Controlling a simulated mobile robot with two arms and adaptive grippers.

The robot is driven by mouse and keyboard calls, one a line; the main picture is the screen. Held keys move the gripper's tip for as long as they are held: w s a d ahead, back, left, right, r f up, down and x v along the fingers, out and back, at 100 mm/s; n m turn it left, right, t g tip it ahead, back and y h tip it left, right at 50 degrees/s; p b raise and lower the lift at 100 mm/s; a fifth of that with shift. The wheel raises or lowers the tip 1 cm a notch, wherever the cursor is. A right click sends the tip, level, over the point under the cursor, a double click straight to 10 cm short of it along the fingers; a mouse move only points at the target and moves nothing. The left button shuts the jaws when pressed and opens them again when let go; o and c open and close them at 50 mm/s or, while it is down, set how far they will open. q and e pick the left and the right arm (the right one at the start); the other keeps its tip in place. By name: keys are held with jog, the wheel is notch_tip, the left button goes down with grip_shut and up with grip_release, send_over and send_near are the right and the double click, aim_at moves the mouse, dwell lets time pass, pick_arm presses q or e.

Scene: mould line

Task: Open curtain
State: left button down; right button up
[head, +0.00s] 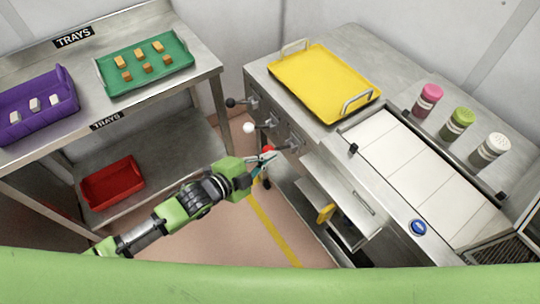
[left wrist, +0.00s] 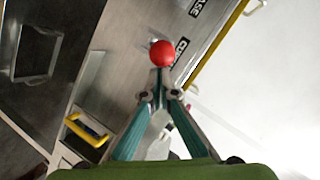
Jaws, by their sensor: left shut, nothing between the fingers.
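No curtain can be made out. A row of levers sticks out from the steel counter's front: one with a black knob (head: 231,102), one with a white knob (head: 249,128) and one with a red knob (head: 268,149). My left gripper (head: 264,159) is at the red knob, its fingers together and empty. In the left wrist view the red knob (left wrist: 162,53) shows just beyond the fingertips (left wrist: 160,92); I cannot tell whether they touch. The red lever's shaft is mostly hidden. My right gripper is not in view.
A yellow tray (head: 296,82) lies on the counter, with pink, green and white shakers (head: 490,150) at right. A drawer with a yellow handle (head: 325,213) is below. The left shelf holds a purple tray (head: 22,113), a green tray (head: 112,90) and a red tray (head: 110,183).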

pick_arm(q)
notch_tip(320, 180, down, 8)
jog(key=s+a+t+h+b, duration=0.1)
jog(key=t+h+b, duration=0.1)
jog(key=b, duration=0.9)
jog(key=shift+a+n+h, duration=0.3)
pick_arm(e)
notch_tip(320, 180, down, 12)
pick_arm(q)
jog(key=shift+r, duration=0.15)
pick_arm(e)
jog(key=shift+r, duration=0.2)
